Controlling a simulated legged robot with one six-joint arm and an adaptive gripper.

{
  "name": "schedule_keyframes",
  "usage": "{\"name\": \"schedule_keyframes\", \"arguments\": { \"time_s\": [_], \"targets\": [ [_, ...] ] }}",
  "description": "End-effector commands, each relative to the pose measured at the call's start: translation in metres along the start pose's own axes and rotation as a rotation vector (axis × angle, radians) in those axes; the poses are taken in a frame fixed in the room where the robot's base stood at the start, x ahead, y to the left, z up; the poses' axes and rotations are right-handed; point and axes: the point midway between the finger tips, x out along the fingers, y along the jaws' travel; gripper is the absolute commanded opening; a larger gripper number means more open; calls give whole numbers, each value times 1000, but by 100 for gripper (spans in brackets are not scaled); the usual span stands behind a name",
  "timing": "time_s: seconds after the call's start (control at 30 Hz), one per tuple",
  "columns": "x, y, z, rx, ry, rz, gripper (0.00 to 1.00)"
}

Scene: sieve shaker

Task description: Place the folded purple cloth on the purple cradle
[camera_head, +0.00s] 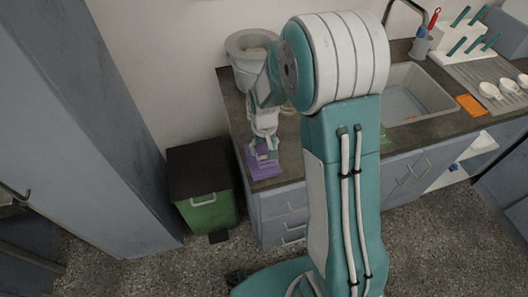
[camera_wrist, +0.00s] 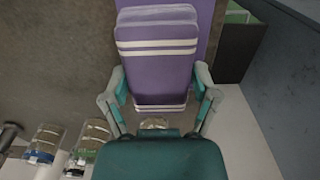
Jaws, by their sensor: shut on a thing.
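The folded purple cloth (camera_wrist: 157,65) has white stripes and fills the space between my gripper's (camera_wrist: 160,85) two fingers in the wrist view. My gripper is shut on it, with a finger along each side. A flat purple surface, apparently the purple cradle (camera_wrist: 214,28), shows behind the cloth's far right side. In the head view the cradle (camera_head: 265,168) lies at the counter's front left corner, with my gripper (camera_head: 263,143) right over it. The cloth hides most of the cradle in the wrist view. I cannot tell whether the cloth touches it.
A green bin with a dark lid (camera_head: 206,198) stands on the floor left of the counter (camera_head: 245,125). A round light-grey container (camera_head: 250,50) stands at the counter's back left. Several clear jars (camera_wrist: 45,143) show at the wrist view's lower left. A sink (camera_head: 410,95) is to the right.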

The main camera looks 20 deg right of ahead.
Motion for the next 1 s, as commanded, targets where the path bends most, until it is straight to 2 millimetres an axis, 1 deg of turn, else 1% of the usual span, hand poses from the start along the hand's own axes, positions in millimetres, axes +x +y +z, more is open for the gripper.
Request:
{"name": "schedule_keyframes", "arguments": {
  "time_s": [0.03,0.13,0.43,0.47,0.5,0.9,1.0],
  "targets": [
    [10,-1,1,-1,-6,1,33],
    [21,-2,1,-2,-3,1,33],
    [23,0,1,-2,-2,0,33],
    [23,0,1,-2,-2,-1,82],
    [23,1,1,-2,-1,-1,100],
    [22,-1,1,-2,-1,0,100],
    [18,-1,1,-2,0,0,100]
  ]
}}
